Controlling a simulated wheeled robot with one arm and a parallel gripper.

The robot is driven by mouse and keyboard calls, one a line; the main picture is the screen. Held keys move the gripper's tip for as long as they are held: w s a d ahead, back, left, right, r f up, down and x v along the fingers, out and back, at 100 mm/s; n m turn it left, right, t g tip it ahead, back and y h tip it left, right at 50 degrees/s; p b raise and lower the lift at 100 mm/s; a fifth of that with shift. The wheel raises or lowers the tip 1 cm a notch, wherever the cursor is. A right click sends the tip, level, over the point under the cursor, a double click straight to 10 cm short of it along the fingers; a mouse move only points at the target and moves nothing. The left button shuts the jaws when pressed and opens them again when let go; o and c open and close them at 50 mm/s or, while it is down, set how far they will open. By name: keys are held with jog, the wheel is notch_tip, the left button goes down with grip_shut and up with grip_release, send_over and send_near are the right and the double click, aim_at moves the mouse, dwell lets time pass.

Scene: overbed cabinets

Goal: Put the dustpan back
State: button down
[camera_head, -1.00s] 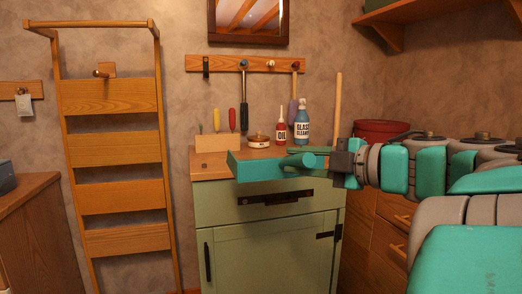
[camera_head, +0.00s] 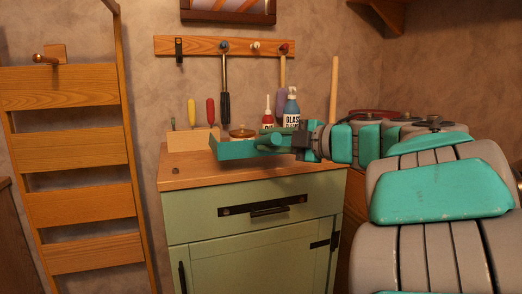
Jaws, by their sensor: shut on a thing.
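The teal dustpan (camera_head: 234,150) is held out level over the green cabinet's wooden top, in front of the bottles and screwdrivers. My gripper (camera_head: 306,141) is shut on its right end, where my arm reaches in from the right. The finger contact is small and partly hidden. A wooden wall rail (camera_head: 200,47) hangs above. It has a black bracket, a blue peg with a long dark-handled tool, a bare white peg (camera_head: 256,45), and a red peg with a purple-handled tool.
On the cabinet top (camera_head: 190,177) stand a wooden block (camera_head: 187,141) with screwdrivers, a lidded pot (camera_head: 242,132), a red oil bottle (camera_head: 267,118) and a glass cleaner bottle (camera_head: 291,106). A wooden ladder rack (camera_head: 75,150) stands left. An upright stick (camera_head: 334,85) stands right.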

aim_at(262, 154)
jog(key=w, duration=0.2)
jog(key=w+a, duration=0.1)
jog(key=w, duration=0.4)
jog(key=shift+a+f, duration=0.15)
jog(key=shift+f, duration=1.9)
jog(key=c, duration=0.6)
grip_release()
jog(key=shift+f, duration=0.15)
jog(key=shift+c, duration=0.2)
jog(key=shift+r, duration=0.2)
jog(key=v, duration=1.2)
jog(key=shift+f, duration=0.1)
